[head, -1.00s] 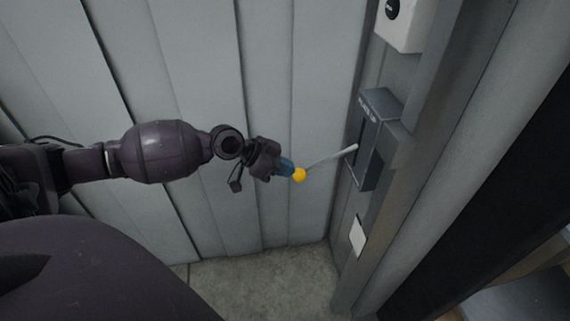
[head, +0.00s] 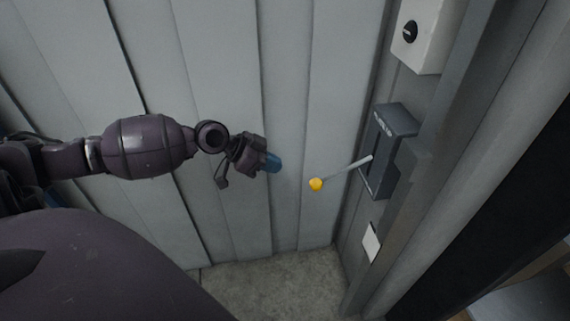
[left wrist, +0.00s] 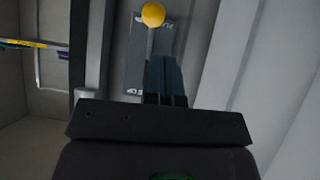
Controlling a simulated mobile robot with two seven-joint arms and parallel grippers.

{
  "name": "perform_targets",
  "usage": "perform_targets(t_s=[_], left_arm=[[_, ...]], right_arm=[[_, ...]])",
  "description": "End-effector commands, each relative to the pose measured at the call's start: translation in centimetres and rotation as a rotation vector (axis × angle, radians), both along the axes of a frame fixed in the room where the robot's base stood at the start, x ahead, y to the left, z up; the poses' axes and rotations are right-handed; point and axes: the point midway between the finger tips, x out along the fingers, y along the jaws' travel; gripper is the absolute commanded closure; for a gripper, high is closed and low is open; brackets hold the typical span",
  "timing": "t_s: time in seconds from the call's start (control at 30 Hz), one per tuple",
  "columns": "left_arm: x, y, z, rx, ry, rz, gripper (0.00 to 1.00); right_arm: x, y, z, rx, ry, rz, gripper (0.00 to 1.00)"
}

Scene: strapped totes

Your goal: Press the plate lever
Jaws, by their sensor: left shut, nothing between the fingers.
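The plate lever (head: 348,170) is a pale metal rod with a yellow ball knob (head: 316,184) at its end. It sticks out to the left from a grey lever box (head: 392,122) on the wall post. My left gripper (head: 273,163) has blue fingertips, is shut and empty, and is to the left of the knob with a clear gap. In the left wrist view the knob (left wrist: 153,14) shows beyond the shut blue fingers (left wrist: 166,77), with the grey box behind; the rod is mostly hidden there. My right gripper is in neither view.
A white box with a black knob (head: 411,32) is mounted above the lever box. A white label (head: 371,242) is below it. A grey panelled wall (head: 225,80) stands behind my left arm. Bare floor (head: 270,282) shows below.

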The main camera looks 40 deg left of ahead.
Motion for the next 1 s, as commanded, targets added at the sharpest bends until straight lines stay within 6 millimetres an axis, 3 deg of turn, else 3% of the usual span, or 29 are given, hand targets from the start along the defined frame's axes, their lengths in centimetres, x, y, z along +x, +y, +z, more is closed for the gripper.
perform_targets(t_s=[0.33,1.0], left_arm=[[-2.4,2.4,1.7,0.000,-0.002,0.002,1.00],[-2.6,2.6,1.7,0.001,-0.001,-0.001,1.00]], right_arm=[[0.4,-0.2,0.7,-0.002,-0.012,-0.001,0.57],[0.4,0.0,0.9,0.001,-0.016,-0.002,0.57]])
